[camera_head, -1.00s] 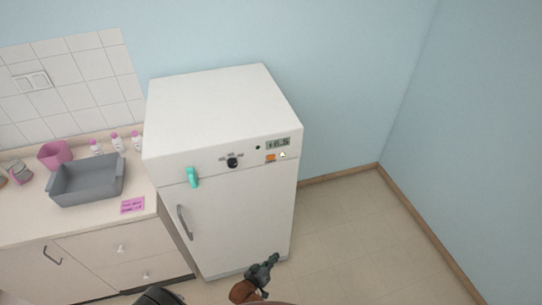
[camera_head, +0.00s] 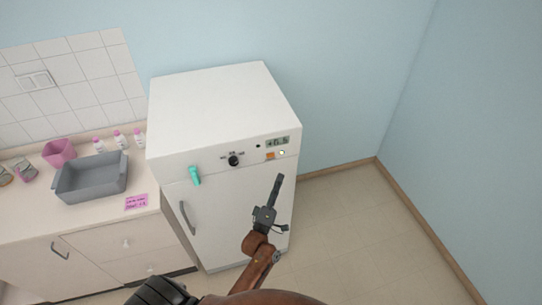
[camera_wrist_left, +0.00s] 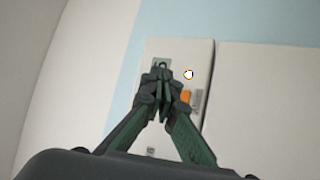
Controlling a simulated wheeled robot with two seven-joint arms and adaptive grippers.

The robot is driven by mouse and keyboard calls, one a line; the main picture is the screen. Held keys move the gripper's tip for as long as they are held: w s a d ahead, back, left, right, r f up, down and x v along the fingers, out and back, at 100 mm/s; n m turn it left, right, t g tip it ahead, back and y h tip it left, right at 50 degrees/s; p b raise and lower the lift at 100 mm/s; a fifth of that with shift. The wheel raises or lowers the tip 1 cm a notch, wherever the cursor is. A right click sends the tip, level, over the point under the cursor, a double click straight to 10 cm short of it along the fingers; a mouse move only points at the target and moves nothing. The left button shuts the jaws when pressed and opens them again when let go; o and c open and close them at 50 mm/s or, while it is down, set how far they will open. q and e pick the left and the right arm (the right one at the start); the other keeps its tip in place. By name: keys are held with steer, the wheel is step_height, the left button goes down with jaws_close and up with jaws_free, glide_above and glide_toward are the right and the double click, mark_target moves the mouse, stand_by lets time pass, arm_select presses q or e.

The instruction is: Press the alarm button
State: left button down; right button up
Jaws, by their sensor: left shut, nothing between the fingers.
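A white upright cabinet (camera_head: 220,110) has a control panel along its upper front edge. The panel holds a small display (camera_head: 277,142), an orange square (camera_head: 270,156) and a round white button (camera_head: 282,153). No label shows which one is the alarm button. My left gripper (camera_head: 279,178) is shut and empty, just below these controls and apart from them in the head view. In the left wrist view the shut fingertips (camera_wrist_left: 161,70) overlap the panel, with the white button (camera_wrist_left: 188,75) and the orange square (camera_wrist_left: 186,96) right of them. My right gripper is not in view.
A black knob (camera_head: 234,160), a teal latch (camera_head: 195,176) and a handle (camera_head: 186,217) are on the cabinet front. A counter at the left carries a grey basin (camera_head: 92,190), a pink container (camera_head: 59,152) and small bottles. The floor at the right is clear.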

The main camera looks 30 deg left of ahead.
mark_target(271, 155)
arm_select(q)
steer(key=shift+w+a+f+b, duration=0.1)
steer(key=shift+w+a+b, duration=0.6)
steer(key=shift+w+a, duration=0.9)
steer(key=shift+w+a+b, duration=0.7)
steer(key=shift+w+a, duration=0.6)
steer(key=shift+a, duration=0.45)
steer(key=shift+w, duration=0.1)
steer(key=shift+w+a, duration=0.2)
steer(key=shift+a, duration=0.1)
steer(key=shift+w+a, duration=0.2)
steer(key=shift+a, duration=0.05)
steer(key=shift+s+d, duration=0.5)
steer(key=shift+d, duration=0.1)
stand_by(0.3)
